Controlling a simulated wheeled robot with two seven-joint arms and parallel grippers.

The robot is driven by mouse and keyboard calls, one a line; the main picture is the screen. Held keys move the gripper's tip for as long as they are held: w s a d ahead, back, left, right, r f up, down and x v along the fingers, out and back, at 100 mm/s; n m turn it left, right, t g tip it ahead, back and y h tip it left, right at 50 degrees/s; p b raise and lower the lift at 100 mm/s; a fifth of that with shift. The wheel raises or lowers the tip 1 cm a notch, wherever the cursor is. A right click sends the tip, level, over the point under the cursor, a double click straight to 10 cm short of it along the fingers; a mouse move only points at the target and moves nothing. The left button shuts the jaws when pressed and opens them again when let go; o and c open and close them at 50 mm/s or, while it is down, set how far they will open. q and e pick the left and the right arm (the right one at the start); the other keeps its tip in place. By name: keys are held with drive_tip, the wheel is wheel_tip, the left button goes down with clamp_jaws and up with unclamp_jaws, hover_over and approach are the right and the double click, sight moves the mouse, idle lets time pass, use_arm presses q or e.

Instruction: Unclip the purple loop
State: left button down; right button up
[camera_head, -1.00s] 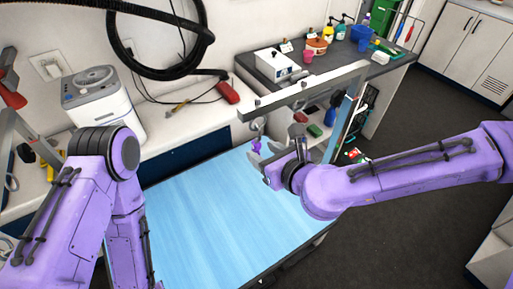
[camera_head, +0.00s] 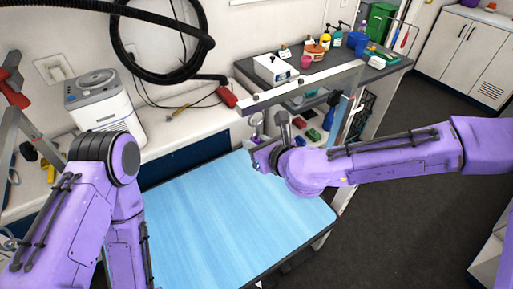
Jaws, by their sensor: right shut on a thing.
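My right gripper (camera_head: 264,143) is at the far edge of the blue grooming table (camera_head: 215,215), below the grey overhead bar (camera_head: 300,91). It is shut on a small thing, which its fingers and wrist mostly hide. A little purple, likely the purple loop (camera_head: 256,139), shows at the fingers. I cannot tell from this view whether the loop is still attached to anything. My left arm comes in at the left and bends down. Its gripper is not in view.
The blue table top is bare. A white appliance (camera_head: 104,103) stands on the left counter. The back counter holds a white box (camera_head: 272,70), bottles and a pink cup (camera_head: 306,61). A black hose (camera_head: 160,70) hangs on the wall. Dark floor is clear at right.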

drive_tip(key=shift+s+r+p, duration=0.1)
drive_tip(key=shift+r+p, duration=0.25)
drive_tip(key=shift+r, duration=0.05)
drive_tip(key=shift+r+p, duration=0.4)
drive_tip(key=shift+r, duration=0.1)
drive_tip(key=shift+s+d+b, duration=0.15)
drive_tip(key=shift+s+d, duration=0.5)
drive_tip(key=shift+s, duration=0.3)
drive_tip(key=shift+s+d+b, duration=0.15)
drive_tip(key=shift+s+d, duration=0.5)
drive_tip(key=shift+s, duration=0.25)
drive_tip(key=shift+f+p+v, duration=0.15)
drive_tip(key=shift+p+v, duration=0.05)
drive_tip(key=shift+v, duration=0.85)
drive_tip(key=shift+f+p+v, duration=0.15)
drive_tip(key=shift+f+v, duration=0.05)
drive_tip(key=shift+v, duration=0.8)
